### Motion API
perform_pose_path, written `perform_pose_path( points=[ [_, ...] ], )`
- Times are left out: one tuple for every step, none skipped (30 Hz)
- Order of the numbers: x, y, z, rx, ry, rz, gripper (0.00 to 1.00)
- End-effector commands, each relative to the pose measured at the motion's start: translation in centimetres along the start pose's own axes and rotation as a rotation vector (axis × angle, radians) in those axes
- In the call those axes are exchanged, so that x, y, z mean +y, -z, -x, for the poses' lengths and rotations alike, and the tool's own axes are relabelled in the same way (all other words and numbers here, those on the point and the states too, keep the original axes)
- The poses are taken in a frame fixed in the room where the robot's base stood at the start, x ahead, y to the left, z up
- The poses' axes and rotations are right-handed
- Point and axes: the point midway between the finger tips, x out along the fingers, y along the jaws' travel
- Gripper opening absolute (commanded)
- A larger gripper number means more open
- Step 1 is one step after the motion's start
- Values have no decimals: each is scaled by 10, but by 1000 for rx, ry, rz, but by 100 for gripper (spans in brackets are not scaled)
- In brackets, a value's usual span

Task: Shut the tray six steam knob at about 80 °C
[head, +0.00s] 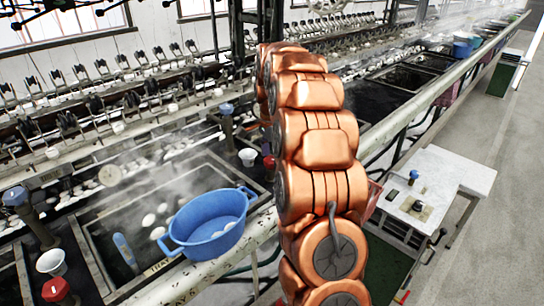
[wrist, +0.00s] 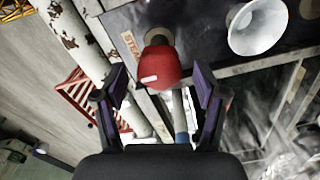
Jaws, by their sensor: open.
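A red steam knob (wrist: 160,67) on a dark post shows in the wrist view, beside a plate lettered "STEAM" (wrist: 130,44). My gripper (wrist: 161,88) is open, its purple-padded fingers on either side of the near end of the knob, with gaps visible on both sides. I cannot tell contact or depth. In the head view my copper arm hides the gripper; a red knob (head: 268,162) shows partly beside the arm. Another red knob (head: 56,288) stands at the lower left.
A white funnel cup (wrist: 258,27) stands close right of the knob. A worn white rail (wrist: 72,32) runs at left. In the head view a blue basket (head: 208,226) sits at the steaming basin's edge, near a blue thermometer (head: 124,249). A white table (head: 462,172) stands right.

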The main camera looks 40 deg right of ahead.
Motion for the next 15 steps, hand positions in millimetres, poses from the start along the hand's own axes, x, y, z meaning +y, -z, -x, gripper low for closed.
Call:
perform_pose_path(
  points=[
    [0,0,0,0,0,0,71],
    [0,0,0,0,0,0,71],
    [0,0,0,0,0,0,71],
    [0,0,1,0,0,0,71],
    [0,0,2,0,0,0,71],
    [0,0,4,1,1,0,71],
    [0,0,6,1,1,0,71],
    [0,0,9,1,1,0,71],
    [0,0,13,1,1,0,71],
    [0,0,17,1,0,0,71],
    [0,0,21,1,1,0,71],
    [-1,0,27,1,2,0,71],
    [-1,0,31,1,3,0,71],
    [-1,0,36,1,3,0,71],
    [-1,0,43,1,3,0,71]
  ],
)
